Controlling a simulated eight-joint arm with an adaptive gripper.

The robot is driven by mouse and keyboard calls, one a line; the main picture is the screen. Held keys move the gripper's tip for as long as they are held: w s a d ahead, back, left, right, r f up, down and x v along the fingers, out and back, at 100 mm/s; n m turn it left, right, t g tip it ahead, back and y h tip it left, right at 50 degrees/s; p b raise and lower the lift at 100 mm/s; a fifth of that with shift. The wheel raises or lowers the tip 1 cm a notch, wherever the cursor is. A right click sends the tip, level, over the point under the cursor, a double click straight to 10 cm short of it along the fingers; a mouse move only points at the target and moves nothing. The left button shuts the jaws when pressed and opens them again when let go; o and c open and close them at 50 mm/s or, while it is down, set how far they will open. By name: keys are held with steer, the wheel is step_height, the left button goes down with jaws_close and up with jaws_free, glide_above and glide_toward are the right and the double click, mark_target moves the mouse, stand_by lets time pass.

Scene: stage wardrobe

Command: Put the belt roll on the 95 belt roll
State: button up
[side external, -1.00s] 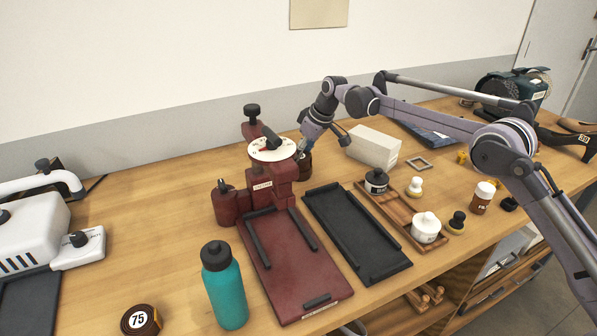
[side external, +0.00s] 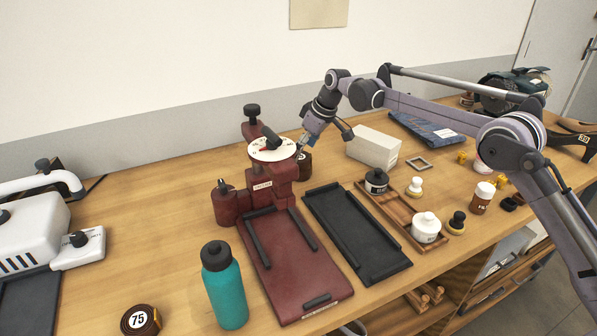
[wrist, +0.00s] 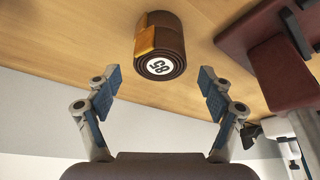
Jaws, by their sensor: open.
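A dark brown belt roll (wrist: 160,45) with a tan strap end is in the wrist view. Its white label is upside down and seems to read 85, though I cannot be sure. In the side view this roll (side external: 305,165) stands behind the red press, partly hidden. My gripper (wrist: 157,88) is open and empty, with one blue-padded finger to each side and the roll beyond the fingertips. In the side view my gripper (side external: 304,147) is just above the roll. Another belt roll (side external: 140,320), marked 75, lies at the front left. I cannot make out a roll clearly marked 95.
The red press (side external: 262,185) with a white dial stands close left of my gripper. A white box (side external: 374,147) is to its right. A black tray (side external: 357,236), a wooden tray (side external: 389,208) with jars and a teal bottle (side external: 224,290) are nearer the front.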

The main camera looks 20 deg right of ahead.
steer(key=s+d+r+m, duration=0.2)
steer(key=s+d+r, duration=0.3)
steer(key=s+r, duration=0.8)
steer(key=s+d+r+m+t+h, duration=0.1)
steer(key=s+d+r+t, duration=0.15)
steer(key=s, duration=0.65)
steer(key=s+d+f+m, duration=0.1)
steer(key=s+f, duration=0.2)
steer(key=s, duration=0.3)
steer(key=s+d+f+m+h, duration=0.1)
steer(key=s+d+f, duration=0.1)
steer(key=s+f, duration=0.2)
steer(key=s+d+f+m, duration=0.1)
steer(key=s+f, duration=0.2)
steer(key=s, duration=0.6)
steer(key=shift+s+d+f+m+t+h, duration=0.15)
steer(key=shift+s+d+m+t+h, duration=0.15)
steer(key=shift+s+d+m+t, duration=0.15)
